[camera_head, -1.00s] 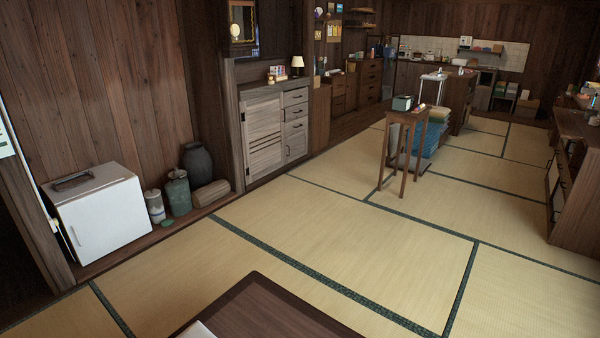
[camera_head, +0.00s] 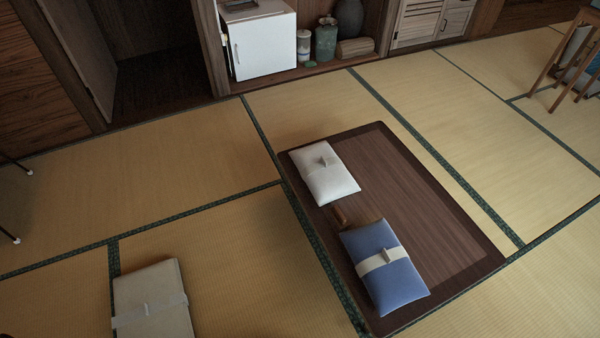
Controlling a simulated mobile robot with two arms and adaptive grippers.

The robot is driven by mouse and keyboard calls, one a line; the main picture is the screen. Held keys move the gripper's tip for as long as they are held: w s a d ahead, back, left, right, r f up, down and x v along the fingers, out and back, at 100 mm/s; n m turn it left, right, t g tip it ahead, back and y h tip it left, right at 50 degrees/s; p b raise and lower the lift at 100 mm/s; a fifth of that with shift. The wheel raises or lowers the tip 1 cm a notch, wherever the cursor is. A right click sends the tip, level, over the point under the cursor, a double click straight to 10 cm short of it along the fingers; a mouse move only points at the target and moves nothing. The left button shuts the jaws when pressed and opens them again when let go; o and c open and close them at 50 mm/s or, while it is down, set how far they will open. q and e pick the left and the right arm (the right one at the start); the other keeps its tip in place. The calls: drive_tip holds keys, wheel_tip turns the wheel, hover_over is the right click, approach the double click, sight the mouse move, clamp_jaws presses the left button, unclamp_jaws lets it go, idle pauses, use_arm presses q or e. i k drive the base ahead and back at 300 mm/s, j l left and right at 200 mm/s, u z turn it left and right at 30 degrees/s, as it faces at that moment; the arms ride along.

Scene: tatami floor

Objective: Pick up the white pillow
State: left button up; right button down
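A white pillow (camera_head: 322,184) with a pale band and knot lies flat near the far left corner of a low dark wooden table (camera_head: 410,205). A blue pillow (camera_head: 392,285) with a cream band lies on the same table, nearer to me. A cream, pillow-like item with a pale band (camera_head: 150,290) lies on the tatami at the lower left, apart from the table. Neither of my grippers is in view.
Open tatami (camera_head: 120,190) lies left of the table. A white mini fridge (camera_head: 264,45) and jars (camera_head: 326,40) stand along the back wall. A wooden stool (camera_head: 565,65) is at the upper right. Thin dark rods with white tips (camera_head: 29,172) enter at the left edge.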

sight(328, 178)
drive_tip(key=i+j+z, duration=0.45)
drive_tip(key=i+j, duration=0.5)
drive_tip(key=j, duration=0.1)
